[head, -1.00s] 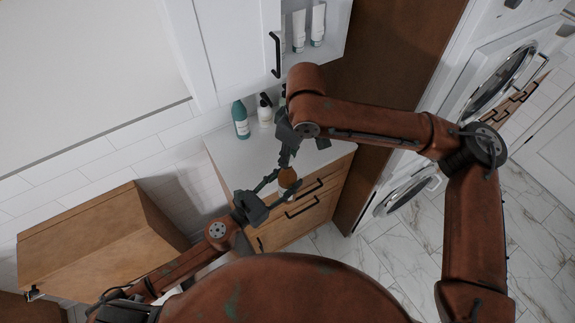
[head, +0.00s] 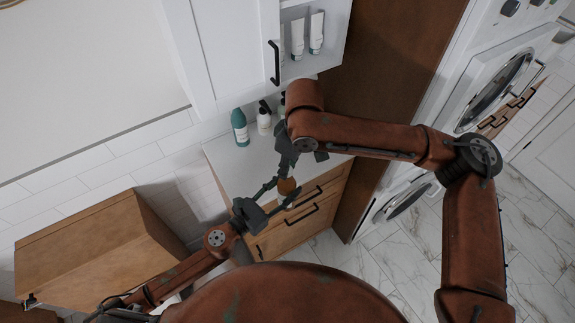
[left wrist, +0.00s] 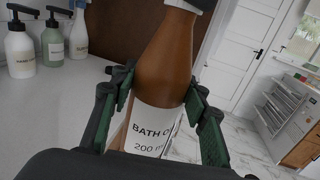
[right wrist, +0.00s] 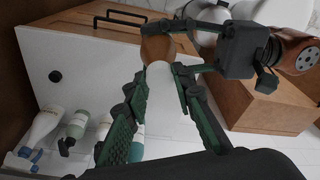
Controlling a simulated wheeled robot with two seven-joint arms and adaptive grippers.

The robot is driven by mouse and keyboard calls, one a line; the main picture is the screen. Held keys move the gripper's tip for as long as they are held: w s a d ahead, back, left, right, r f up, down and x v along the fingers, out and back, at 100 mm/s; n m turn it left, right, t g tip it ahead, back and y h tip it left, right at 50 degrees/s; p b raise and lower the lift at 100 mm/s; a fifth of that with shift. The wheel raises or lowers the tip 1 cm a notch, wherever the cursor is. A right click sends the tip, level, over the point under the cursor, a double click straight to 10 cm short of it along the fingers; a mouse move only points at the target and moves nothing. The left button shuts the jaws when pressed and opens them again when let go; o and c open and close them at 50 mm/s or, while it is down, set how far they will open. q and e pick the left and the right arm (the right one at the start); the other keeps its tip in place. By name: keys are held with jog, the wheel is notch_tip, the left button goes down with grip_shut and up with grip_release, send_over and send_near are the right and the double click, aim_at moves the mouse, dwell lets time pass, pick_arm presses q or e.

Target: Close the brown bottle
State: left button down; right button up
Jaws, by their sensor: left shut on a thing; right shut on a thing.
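The brown bottle (left wrist: 165,60) has a white label reading "BATH O..." and fills the middle of the left wrist view. My left gripper (left wrist: 160,90) is shut around its body, one finger on each side. The bottle (head: 287,186) is held in front of the counter, and its brown surface also shows in the right wrist view (right wrist: 158,47). A dark part at the top edge of the left wrist view covers the neck end.
A counter (head: 225,160) over wooden drawers (head: 300,215) lies beyond the grippers. A teal bottle (head: 240,128) and a pump bottle (head: 264,120) stand at its back. An open cabinet with tubes (head: 316,32) is above. A wooden box-like cabinet (head: 90,250) is at left.

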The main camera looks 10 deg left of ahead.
jog(key=shift+f, duration=0.55)
dwell(0.4)
jog(key=m, duration=0.6)
jog(key=shift+s+a+m+t+h, duration=0.1)
jog(key=shift+a+m+t+h, duration=0.05)
jog(key=shift+m+t+h, duration=0.25)
jog(key=m, duration=0.5)
jog(key=shift+a+h, duration=0.1)
jog(key=shift+h, duration=0.3)
jog(key=m, duration=0.4)
jog(key=shift+a, duration=0.1)
jog(key=m+h, duration=0.1)
jog(key=m, duration=0.3)
jog(key=shift+a, duration=0.1)
jog(key=m+g, duration=0.1)
jog(key=m, duration=0.5)
